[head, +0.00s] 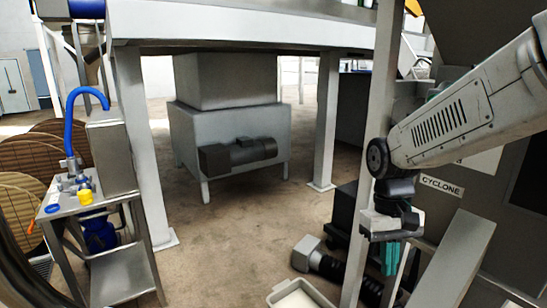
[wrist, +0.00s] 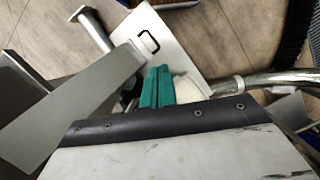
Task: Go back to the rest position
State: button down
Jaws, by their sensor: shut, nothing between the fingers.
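My gripper (head: 390,260) hangs at the end of my arm on the right side of the head view, its teal fingers pointing down. The fingers are together with nothing between them. It is in the air in front of a dark grey machine panel with a "CYCLONE" label (head: 441,186). In the wrist view the teal fingers (wrist: 157,88) are closed side by side, above a white plate with a black handle (wrist: 148,42). The fingers look clear of the plate, but the exact gap cannot be told.
A white post (head: 371,150) stands just left of my gripper. A slanted grey chute (head: 462,250) is close on its right. A tray (head: 300,295) and black hose (head: 340,272) lie below. A steel side table (head: 115,275) stands far left. Middle floor is open.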

jog(key=s+d+r+t, duration=0.2)
jog(key=s+r, duration=0.1)
jog(key=s, duration=0.5)
jog(key=s+d+r+m+t, duration=0.1)
jog(key=s+r+t, duration=0.1)
jog(key=s, duration=0.7)
jog(key=shift+s+d+r, duration=0.25)
jog(key=shift+d+r, duration=0.15)
jog(key=shift+r, duration=0.4)
jog(key=c, duration=1.6)
grip_release()
jog(key=shift+o, duration=0.2)
